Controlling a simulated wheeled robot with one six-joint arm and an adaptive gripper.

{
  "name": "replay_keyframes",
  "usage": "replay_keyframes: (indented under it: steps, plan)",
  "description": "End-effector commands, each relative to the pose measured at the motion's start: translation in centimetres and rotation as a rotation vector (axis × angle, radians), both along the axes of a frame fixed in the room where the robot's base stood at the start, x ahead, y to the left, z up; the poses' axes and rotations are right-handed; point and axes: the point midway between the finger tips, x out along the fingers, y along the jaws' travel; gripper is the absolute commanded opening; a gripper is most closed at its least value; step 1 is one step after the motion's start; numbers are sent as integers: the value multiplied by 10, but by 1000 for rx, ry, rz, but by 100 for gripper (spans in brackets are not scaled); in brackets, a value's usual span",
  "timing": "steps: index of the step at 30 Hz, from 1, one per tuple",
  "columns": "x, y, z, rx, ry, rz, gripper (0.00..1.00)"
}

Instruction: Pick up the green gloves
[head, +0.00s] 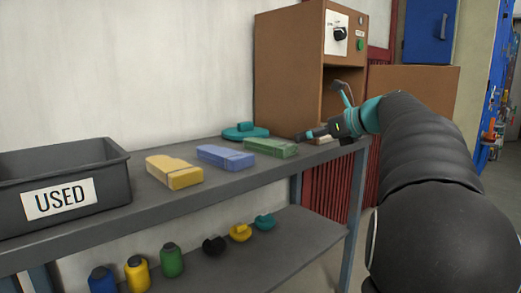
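The green gloves (270,147) lie as a flat folded bundle near the right end of the upper shelf. My gripper (304,136) reaches in from the right, its dark fingers pointing left. In the picture its tips are just above the right end of the green gloves. I cannot tell whether they touch, or how wide the fingers are apart. The green gloves lie on the shelf.
Blue gloves (226,156) and yellow gloves (174,172) lie to the left. A grey bin marked USED (60,199) stands further left. A teal round object (245,131) sits behind. A brown cabinet (289,75) stands behind the shelf (228,183). Coloured bottles (172,261) stand below.

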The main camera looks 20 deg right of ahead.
Motion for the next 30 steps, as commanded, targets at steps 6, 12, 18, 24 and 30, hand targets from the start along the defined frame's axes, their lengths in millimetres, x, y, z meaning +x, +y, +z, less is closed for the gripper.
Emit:
replay_keyframes:
  steps: [6, 12, 18, 24, 30]
  plan:
    - [33, 17, -17, 0, 2, 6, 100]
    - [58, 28, -27, 0, 1, 4, 100]
    - [67, 32, -30, -2, 0, 2, 100]
    - [81, 38, -37, -1, 2, 4, 100]
    - [105, 48, -46, -2, 2, 4, 100]
